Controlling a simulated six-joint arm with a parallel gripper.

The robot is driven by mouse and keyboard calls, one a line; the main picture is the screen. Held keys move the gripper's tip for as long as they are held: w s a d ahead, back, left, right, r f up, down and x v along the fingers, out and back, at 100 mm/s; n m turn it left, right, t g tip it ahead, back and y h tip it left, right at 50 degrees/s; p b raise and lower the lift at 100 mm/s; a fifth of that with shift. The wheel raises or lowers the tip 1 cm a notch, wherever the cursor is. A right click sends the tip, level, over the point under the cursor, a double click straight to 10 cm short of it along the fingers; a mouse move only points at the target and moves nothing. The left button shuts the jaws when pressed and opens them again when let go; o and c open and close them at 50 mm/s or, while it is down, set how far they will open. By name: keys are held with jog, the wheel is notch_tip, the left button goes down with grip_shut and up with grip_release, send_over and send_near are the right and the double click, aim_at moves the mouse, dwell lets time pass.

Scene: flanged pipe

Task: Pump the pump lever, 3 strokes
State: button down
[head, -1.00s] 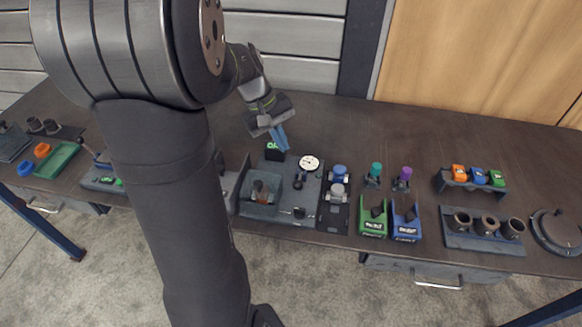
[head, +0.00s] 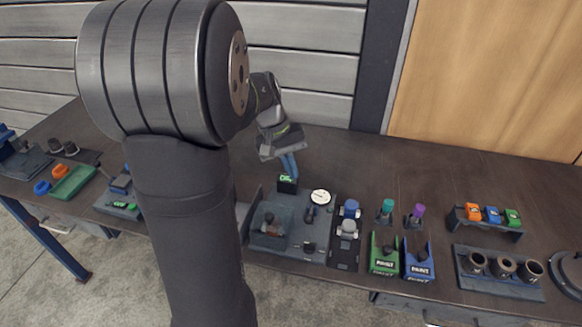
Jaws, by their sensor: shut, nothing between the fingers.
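My gripper (head: 289,168) hangs from the arm above the back of the bench, its blue fingers pointing down and shut with nothing between them. A white round gauge (head: 320,197) is just to the right. In front of these is a grey base unit (head: 290,240) with a recessed tray and small dark knobbed parts (head: 309,215). I cannot tell for certain which part is the pump lever; my arm hides some of the bench on the left.
To the right stand a dark plate with blue and grey parts (head: 347,228), green (head: 384,258) and blue (head: 419,262) boxes, a rack of coloured blocks (head: 484,222) and a cup holder (head: 497,272). A green tray (head: 72,182) is at left. The back right bench is clear.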

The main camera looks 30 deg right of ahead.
aim_at(310, 215)
jog(key=s+f, duration=0.1)
jog(key=f, duration=0.1)
jog(key=s+f, duration=0.2)
jog(key=f, duration=0.1)
jog(key=s+f, duration=0.1)
jog(key=f, duration=0.1)
jog(key=shift+s+d+f, duration=0.15)
jog(key=shift+d+f, duration=0.15)
jog(key=shift+d, duration=0.05)
jog(key=shift+s+f, duration=0.25)
jog(key=shift+s, duration=0.1)
jog(key=shift+a, duration=0.1)
jog(key=shift+s+a+f, duration=0.45)
jog(key=shift+f, duration=0.25)
jog(key=shift+s+a+f, duration=0.45)
jog(key=shift+f, duration=0.2)
